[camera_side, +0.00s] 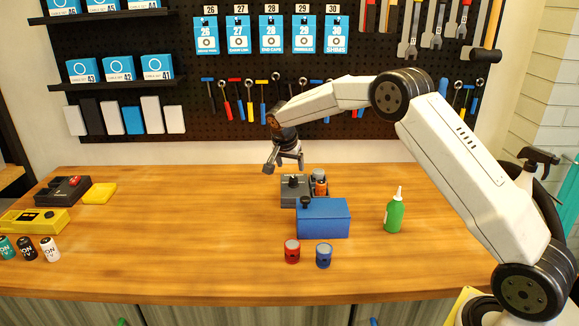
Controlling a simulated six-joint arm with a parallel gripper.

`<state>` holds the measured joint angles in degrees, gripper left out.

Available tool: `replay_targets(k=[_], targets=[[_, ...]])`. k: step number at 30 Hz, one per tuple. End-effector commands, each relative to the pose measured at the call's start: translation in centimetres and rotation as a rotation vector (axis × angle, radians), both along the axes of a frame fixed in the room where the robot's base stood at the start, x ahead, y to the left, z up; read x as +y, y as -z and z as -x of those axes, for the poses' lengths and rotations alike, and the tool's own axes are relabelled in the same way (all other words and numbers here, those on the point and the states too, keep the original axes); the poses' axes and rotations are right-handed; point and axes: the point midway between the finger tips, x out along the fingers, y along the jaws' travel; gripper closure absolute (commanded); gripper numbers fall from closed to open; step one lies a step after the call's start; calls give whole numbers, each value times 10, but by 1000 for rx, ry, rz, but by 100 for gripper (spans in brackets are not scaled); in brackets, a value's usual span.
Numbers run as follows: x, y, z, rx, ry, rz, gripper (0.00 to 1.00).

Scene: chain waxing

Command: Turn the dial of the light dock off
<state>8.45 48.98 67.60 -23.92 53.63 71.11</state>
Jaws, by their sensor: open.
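A dark grey dock (295,193) with a small black dial (292,181) on top stands at the middle of the wooden bench. An orange and grey cylinder (320,186) stands at its right side. A blue box (325,219) stands just in front and hides part of the dock; a black knob (305,202) shows at its left top edge. I cannot tell for sure which of these is the light dock, or how the dial is set. My gripper (285,165) is open and empty, above and slightly left of the grey dock, apart from it.
A red can (292,251) and a blue can (323,256) stand in front of the blue box. A green bottle (394,213) stands to the right. A dark device (63,190), a yellow device (36,221) and several cans are at far left. The bench between is clear.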

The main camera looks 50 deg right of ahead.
Motion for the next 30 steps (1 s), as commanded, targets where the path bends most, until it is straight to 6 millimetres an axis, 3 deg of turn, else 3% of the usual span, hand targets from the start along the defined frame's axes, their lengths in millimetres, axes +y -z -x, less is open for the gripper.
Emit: replay_targets(k=[15,29,30], targets=[[-21,54,-8,2,1,0,19],[-24,62,-10,0,1,-1,19],[-24,62,-10,0,1,-1,28]])
